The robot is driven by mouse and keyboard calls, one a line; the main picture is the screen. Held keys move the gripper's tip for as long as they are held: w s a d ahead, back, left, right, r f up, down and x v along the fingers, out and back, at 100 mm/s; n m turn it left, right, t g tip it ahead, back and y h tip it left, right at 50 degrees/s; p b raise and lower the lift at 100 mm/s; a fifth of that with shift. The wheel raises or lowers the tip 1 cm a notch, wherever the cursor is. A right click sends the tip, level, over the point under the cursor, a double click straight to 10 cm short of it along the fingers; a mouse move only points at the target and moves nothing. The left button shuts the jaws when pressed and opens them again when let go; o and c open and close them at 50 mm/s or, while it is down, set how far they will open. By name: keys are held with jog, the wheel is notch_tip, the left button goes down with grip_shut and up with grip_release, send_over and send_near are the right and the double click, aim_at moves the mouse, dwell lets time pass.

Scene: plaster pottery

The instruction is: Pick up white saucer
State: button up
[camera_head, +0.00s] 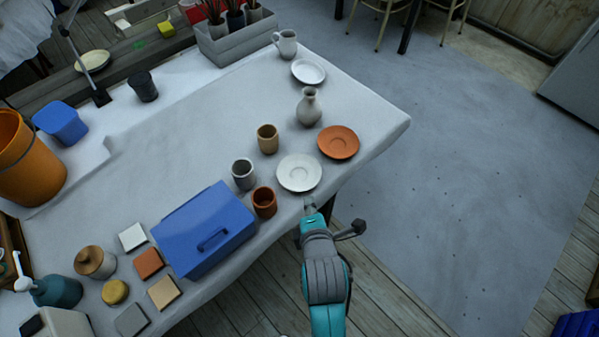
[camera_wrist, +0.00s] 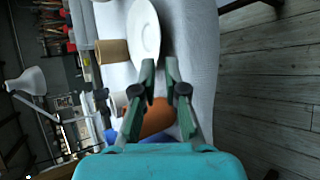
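The white saucer (camera_head: 299,172) lies flat near the front edge of the cloth-covered table. It is round and pale, with a shallow well in its middle. My gripper (camera_head: 309,203) is just in front of the saucer, by the table edge. In the wrist view the saucer (camera_wrist: 144,28) lies beyond the fingertips (camera_wrist: 161,64), a little to the left. The two fingers are apart with a narrow gap between them, and nothing is held. Whether a fingertip touches the saucer's rim cannot be told.
An orange-brown saucer (camera_head: 338,142) lies right of the white one. A terracotta cup (camera_head: 264,202), grey cup (camera_head: 243,174) and tan cup (camera_head: 267,138) stand to the left. A vase (camera_head: 309,106) stands behind. A blue box (camera_head: 204,229) is farther left. Floor is clear at right.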

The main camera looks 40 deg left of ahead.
aim_at(310, 188)
jog(key=shift+w+x, duration=0.15)
jog(key=shift+x, duration=1.75)
jog(key=shift+w+x, duration=0.2)
jog(key=shift+x, duration=1.7)
jog(key=shift+d+r, duration=0.1)
jog(key=shift+d, duration=0.1)
grip_shut()
